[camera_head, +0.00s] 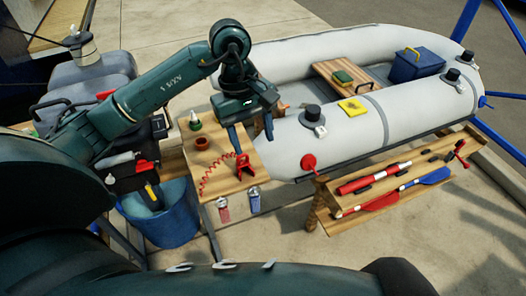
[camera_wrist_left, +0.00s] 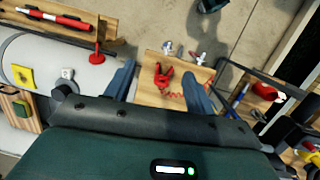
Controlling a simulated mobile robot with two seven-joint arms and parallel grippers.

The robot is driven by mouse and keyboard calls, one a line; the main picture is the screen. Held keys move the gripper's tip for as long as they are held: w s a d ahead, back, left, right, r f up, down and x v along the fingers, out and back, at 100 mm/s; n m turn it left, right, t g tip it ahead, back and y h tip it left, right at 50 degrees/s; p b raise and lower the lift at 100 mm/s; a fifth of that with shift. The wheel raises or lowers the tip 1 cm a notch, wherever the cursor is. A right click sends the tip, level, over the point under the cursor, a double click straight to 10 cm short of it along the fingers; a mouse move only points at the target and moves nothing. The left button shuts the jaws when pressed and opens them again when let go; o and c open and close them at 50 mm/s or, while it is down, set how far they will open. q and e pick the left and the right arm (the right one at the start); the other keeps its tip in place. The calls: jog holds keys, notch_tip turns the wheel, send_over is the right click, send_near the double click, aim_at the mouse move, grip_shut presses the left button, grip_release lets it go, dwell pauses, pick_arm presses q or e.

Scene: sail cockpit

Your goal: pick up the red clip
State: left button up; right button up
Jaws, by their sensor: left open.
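The red clip (camera_head: 244,166) stands on the small wooden table (camera_head: 226,186), near its right side, with a red coiled cord (camera_head: 212,182) running to its left. My left gripper (camera_head: 253,134) is open and empty, above and behind the clip, with its fingers pointing down. In the left wrist view, the red clip (camera_wrist_left: 163,77) shows between the two blue fingers (camera_wrist_left: 160,70), apart from both. Its coiled cord shows just below it. My right gripper is not in view.
A brown pot (camera_head: 202,143) and a small green-tipped cone (camera_head: 195,122) stand on the table's far left. The grey inflatable boat (camera_head: 330,135) is close on the right. A blue bucket (camera_head: 160,222) stands left, and a wooden rack (camera_head: 400,178) with paddles stands right.

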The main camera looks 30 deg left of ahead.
pick_arm(q)
jog(key=w+a+r+y, duration=0.2)
jog(key=a, duration=0.2)
send_over(243, 162)
jog(key=shift+t, duration=0.3)
jog(key=f, duration=0.7)
jog(key=shift+w+a, duration=0.2)
jog(key=shift+w, duration=0.1)
jog(key=shift+f+p, duration=0.45)
jog(key=shift+f, duration=2.65)
jog(key=c, duration=1)
